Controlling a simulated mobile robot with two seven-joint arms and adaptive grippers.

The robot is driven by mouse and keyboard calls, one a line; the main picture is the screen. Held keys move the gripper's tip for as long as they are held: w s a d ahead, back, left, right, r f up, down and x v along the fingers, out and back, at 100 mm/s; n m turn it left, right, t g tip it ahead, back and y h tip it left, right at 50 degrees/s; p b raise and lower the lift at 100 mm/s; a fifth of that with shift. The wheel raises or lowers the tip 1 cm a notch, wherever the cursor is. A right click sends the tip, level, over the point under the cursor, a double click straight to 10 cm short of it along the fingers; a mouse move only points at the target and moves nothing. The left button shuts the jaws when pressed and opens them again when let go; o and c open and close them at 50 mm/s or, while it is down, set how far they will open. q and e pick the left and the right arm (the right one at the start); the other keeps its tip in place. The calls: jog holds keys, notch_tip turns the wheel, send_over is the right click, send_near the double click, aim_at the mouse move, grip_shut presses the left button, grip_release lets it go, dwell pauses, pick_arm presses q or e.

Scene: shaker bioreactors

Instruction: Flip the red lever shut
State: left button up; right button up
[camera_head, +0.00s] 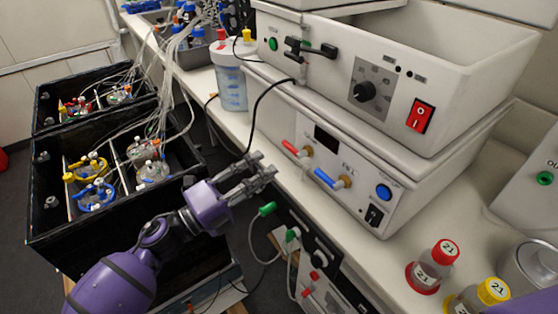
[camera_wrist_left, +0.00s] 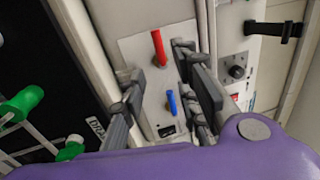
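The red lever (camera_head: 290,147) sits on a brass valve at the left of the lower white unit's front panel. A blue lever (camera_head: 324,178) sits on a second valve just right of it. My left gripper (camera_head: 265,166) is in front of the panel, left of the levers and apart from them. Its fingers are spread and nothing is between them. In the left wrist view, the red lever (camera_wrist_left: 158,46) stands beyond the gap between the fingertips, with the blue lever (camera_wrist_left: 172,102) below it. My right gripper is not in view.
A second white unit with a red switch (camera_head: 420,115) is stacked on top. Green-tipped connectors (camera_head: 267,209) stick out below the gripper. Black boxes (camera_head: 75,220) with vessels and tubing stand at left. Bottles (camera_head: 434,264) stand at the lower right.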

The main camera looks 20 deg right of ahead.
pick_arm(q)
jog(key=v, duration=0.4)
dwell(0.4)
